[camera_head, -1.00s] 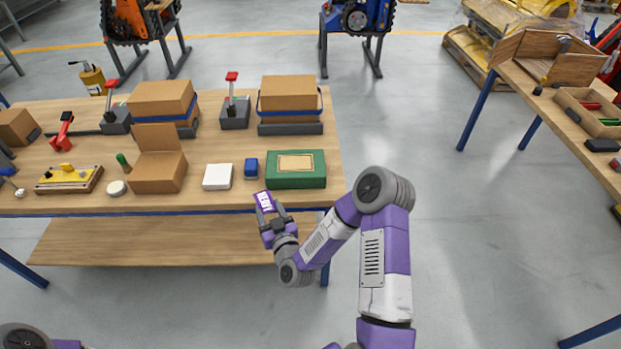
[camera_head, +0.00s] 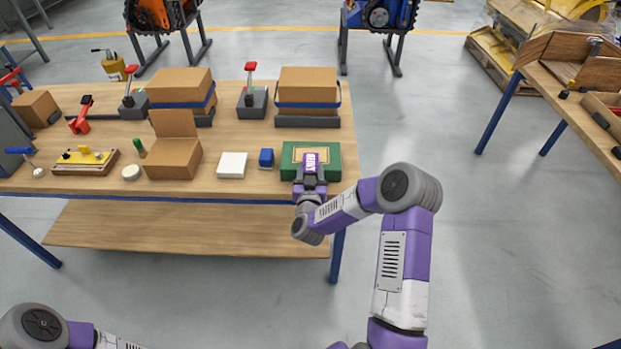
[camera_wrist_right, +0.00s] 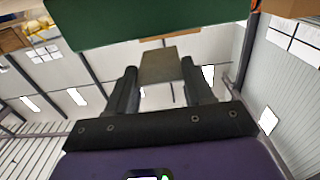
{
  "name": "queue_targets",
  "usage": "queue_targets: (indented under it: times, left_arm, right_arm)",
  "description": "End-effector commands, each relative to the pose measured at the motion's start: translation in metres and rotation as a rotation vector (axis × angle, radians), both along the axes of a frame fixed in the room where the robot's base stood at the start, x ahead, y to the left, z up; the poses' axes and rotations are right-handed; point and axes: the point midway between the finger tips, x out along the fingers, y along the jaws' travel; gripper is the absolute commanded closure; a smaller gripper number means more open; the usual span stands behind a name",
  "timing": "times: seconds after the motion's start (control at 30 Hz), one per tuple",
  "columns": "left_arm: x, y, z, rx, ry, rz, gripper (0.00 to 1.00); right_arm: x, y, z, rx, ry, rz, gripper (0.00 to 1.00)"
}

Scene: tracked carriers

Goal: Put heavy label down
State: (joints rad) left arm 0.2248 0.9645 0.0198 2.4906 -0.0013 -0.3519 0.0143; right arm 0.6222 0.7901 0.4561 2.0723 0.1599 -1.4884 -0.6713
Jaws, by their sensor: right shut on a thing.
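The heavy label (camera_head: 311,161) is a small purple and white piece with lettering. My right gripper (camera_head: 310,178) is shut on it and holds it upright in front of the green box (camera_head: 288,165) at the right end of the bench. In the right wrist view, the label (camera_wrist_right: 160,66) shows as a dull grey block between the fingers, with the green box (camera_wrist_right: 150,22) just beyond. Whether the label touches the box is unclear. The box's pale top panel is partly hidden by the label. My left arm shows at the bottom left, but its gripper is out of frame.
On the bench (camera_head: 225,190) a blue block (camera_head: 266,158), a white pad (camera_head: 232,165) and an open cardboard box (camera_head: 173,160) stand left of the green box.

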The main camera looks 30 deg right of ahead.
Motion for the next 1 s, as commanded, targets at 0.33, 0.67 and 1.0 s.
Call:
queue_targets:
  times: [0.33, 0.67, 1.0]
  left_arm:
    - [0.0, 0.0, -0.008, 0.0, 0.0, 0.0, 0.57]
    - [0.0, 0.0, -0.013, 0.0, 0.0, 0.0, 0.57]
    - [0.0, 0.0, -0.013, 0.0, 0.0, 0.0, 0.57]
  right_arm:
    - [0.0, 0.0, -0.024, 0.001, -0.001, 0.0, 0.76]
    - [0.0, 0.0, -0.03, 0.0, 0.001, 0.0, 0.39]
    - [0.0, 0.0, -0.029, 0.001, 0.001, 0.0, 0.23]
